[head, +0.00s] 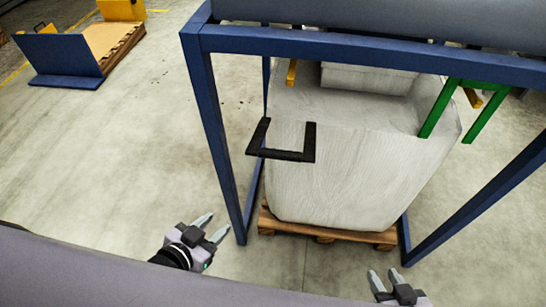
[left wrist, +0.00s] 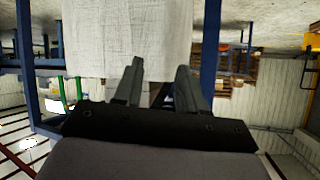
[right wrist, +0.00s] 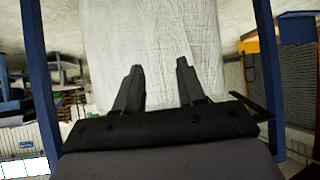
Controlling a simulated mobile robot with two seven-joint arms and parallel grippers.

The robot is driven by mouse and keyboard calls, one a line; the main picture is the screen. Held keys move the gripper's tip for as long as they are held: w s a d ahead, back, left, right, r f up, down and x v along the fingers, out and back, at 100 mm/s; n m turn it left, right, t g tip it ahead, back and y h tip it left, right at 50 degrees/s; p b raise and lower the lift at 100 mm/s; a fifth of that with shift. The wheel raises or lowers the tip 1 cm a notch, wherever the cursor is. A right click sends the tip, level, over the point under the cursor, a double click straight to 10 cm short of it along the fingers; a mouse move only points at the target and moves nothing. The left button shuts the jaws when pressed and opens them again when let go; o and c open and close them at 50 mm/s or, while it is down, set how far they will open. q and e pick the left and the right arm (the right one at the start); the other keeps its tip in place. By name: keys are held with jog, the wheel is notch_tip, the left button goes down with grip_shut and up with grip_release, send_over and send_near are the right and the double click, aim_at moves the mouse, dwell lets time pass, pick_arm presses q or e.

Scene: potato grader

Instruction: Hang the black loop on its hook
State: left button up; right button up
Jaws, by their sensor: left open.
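The black loop (head: 287,155) is a stiff angular U in the head view. It sticks out in front of the large white bag (head: 340,180), with its crossbar nearest me. A yellow hook (head: 291,73) shows above and behind it, under the blue frame, apart from the loop. My left gripper (head: 214,226) is open and empty, below and left of the loop, outside the frame's left post. My right gripper (head: 384,277) is open and empty, low in front of the pallet. In both wrist views the bag fills the space beyond the fingers.
A blue frame (head: 215,110) stands around the bag, with posts on both sides. A green loop (head: 481,86) is at a second yellow hook (head: 473,98) on the right. The bag stands on a wooden pallet (head: 330,234).

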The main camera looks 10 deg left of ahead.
pick_arm(q)
jog(key=w+d+r+m+t+h+b, duration=0.1)
jog(key=w+d+r+m+h+b, duration=0.25)
jog(key=w+r+m, duration=0.35)
jog(key=m+g+h+b, duration=0.2)
jog(key=m+h+b, duration=0.2)
jog(key=m, duration=0.8)
send_near(274, 157)
jog(key=r+x, duration=0.1)
jog(key=x, duration=0.2)
jog(key=shift+w+d+f, duration=0.35)
jog(key=shift+d+f, duration=0.05)
jog(key=shift+f, duration=0.2)
jog(key=shift+x, duration=3.05)
jog(key=shift+f, duration=0.1)
jog(key=shift+p, duration=0.3)
grip_shut()
